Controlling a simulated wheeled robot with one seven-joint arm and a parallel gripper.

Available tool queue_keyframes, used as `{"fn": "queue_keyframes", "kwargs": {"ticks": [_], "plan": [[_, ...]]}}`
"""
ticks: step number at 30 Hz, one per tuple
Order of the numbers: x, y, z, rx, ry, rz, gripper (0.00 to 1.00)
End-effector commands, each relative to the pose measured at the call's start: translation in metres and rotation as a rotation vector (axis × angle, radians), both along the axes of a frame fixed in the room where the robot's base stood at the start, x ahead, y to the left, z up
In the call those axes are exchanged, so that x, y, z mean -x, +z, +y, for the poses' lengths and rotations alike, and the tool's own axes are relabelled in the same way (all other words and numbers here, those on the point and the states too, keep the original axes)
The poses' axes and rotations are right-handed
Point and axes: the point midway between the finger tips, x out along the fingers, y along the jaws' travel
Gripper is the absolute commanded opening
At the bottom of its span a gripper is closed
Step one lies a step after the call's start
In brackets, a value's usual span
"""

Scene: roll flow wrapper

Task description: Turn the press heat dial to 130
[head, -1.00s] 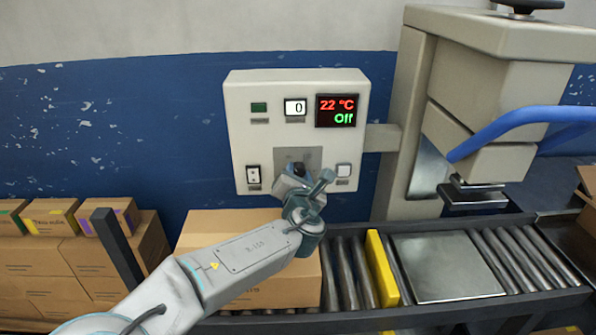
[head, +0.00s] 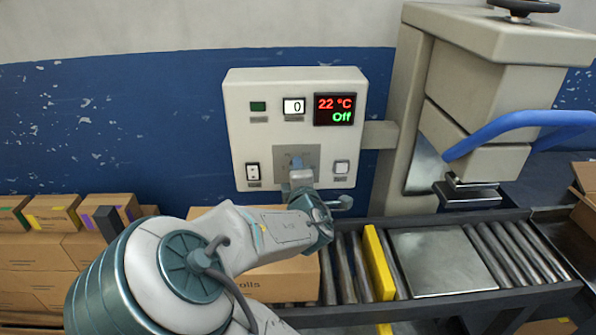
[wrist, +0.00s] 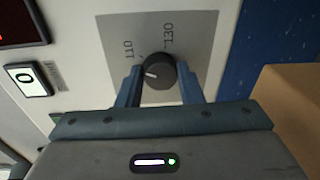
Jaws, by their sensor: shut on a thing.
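The press heat dial (wrist: 160,70) is a dark round knob on a grey plate (wrist: 192,30) in the wrist view. Its white mark points left, below the 110 label; the 130 label is at the top, right of 110. My gripper (wrist: 158,85) is shut on the dial, one finger on either side. In the head view my gripper (head: 298,170) is at the grey plate on the control box and hides most of the dial. The red and green display (head: 335,109) reads 22 °C and Off.
The control box (head: 240,110) also carries a white 0 counter (head: 294,107), a rocker switch (head: 252,172) and a white button (head: 341,167). Below are a roller conveyor (head: 350,265) and cardboard boxes (head: 40,245). The press (head: 465,85) with a blue handle (head: 520,122) stands right.

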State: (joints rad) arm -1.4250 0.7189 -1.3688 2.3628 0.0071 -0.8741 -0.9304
Motion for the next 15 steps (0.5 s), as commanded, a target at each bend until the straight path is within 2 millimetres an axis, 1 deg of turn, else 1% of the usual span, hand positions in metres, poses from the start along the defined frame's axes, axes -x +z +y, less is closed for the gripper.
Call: {"fn": "queue_keyframes", "kwargs": {"ticks": [15], "plan": [[0.0001,-0.0029,-0.0015,-0.495,0.000,0.002,0.11]]}}
